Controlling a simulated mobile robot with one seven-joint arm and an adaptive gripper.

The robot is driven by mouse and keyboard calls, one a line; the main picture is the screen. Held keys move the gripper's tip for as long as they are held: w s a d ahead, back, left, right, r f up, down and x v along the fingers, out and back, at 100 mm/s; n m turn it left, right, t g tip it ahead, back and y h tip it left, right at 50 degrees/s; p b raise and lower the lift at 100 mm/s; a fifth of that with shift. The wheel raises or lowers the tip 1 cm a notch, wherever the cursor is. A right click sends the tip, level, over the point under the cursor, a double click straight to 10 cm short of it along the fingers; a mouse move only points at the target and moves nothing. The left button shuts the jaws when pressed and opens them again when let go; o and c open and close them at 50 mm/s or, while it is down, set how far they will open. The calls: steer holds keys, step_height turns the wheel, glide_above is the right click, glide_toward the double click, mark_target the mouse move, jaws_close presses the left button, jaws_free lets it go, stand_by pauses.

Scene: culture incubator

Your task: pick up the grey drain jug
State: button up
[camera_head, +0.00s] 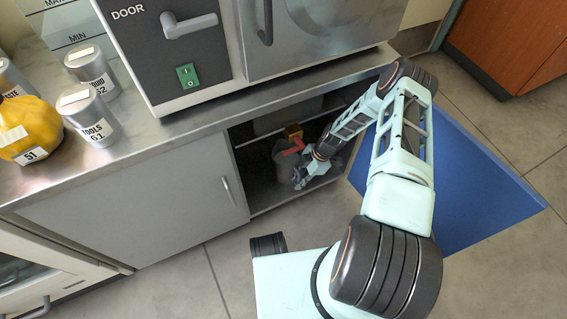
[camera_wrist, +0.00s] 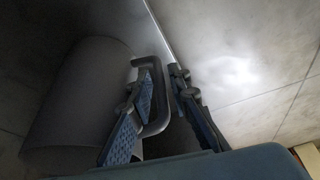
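The grey drain jug (camera_wrist: 75,105) is a dark grey cylinder with a loop handle (camera_wrist: 166,85) on its right side in the wrist view. In the head view the jug (camera_head: 284,162) stands inside the open lower cabinet compartment, partly covered by my gripper. My gripper (camera_head: 301,178) reaches into that compartment. In the wrist view its two blue-padded fingers (camera_wrist: 165,92) are apart, one on each side of the handle's outer bar. I see no clear grip on the handle.
The compartment holds a red item (camera_head: 293,147) and a small orange box (camera_head: 293,131) near the jug. A closed grey door (camera_head: 140,205) is to the left, and an open blue door panel (camera_head: 470,190) is to the right. The metal benchtop (camera_head: 150,135) overhangs above.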

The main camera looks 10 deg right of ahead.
steer(key=shift+f, duration=0.15)
jaws_close()
stand_by(0.4)
steer(key=shift+r, duration=0.2)
